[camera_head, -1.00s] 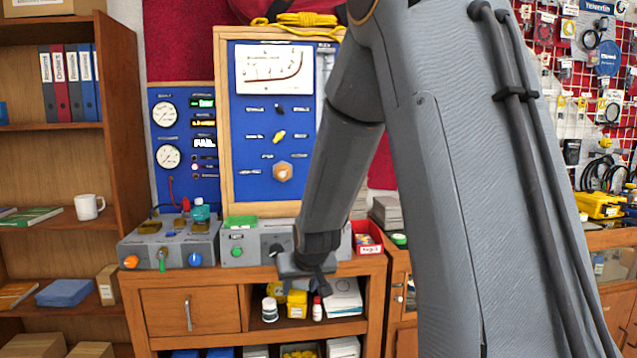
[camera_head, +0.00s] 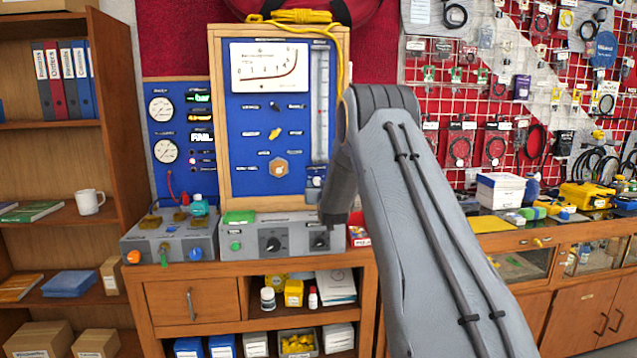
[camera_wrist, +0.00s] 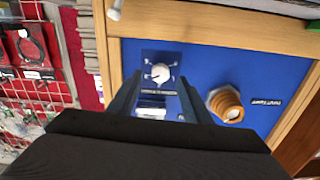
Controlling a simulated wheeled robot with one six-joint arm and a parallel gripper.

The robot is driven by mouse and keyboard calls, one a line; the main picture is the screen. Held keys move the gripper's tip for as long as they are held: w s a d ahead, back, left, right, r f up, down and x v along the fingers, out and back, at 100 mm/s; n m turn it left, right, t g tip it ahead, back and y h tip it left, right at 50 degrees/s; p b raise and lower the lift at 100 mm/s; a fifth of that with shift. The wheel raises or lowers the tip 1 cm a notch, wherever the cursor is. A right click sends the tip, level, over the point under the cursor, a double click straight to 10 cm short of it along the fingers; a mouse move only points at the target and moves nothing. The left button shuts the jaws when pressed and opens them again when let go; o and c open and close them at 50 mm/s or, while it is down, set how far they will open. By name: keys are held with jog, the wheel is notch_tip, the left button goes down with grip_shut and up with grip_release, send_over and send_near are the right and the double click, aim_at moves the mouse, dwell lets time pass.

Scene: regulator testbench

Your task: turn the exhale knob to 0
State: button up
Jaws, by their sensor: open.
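No exhale label is readable, so I cannot tell for sure which knob is the exhale knob. In the wrist view, a white round knob (camera_wrist: 161,73) with marks around it sits on the blue panel (camera_wrist: 200,65), above a small label. My gripper (camera_wrist: 160,88) is open and empty, its two dark fingers on either side of the knob's line of sight. I cannot tell whether they touch the panel.
An orange hexagonal fitting (camera_wrist: 225,103) sits beside the white knob. A wooden frame (camera_head: 216,120) borders the panel. Below stands a grey box (camera_head: 251,238) with black dials on the wooden bench (camera_head: 270,268).

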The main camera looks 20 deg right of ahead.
aim_at(317, 181)
jog(key=shift+x, duration=1.4)
jog(key=c, duration=1.1)
jog(key=shift+o, duration=0.2)
jog(key=shift+f+n, duration=0.1)
jog(key=shift+n, duration=0.2)
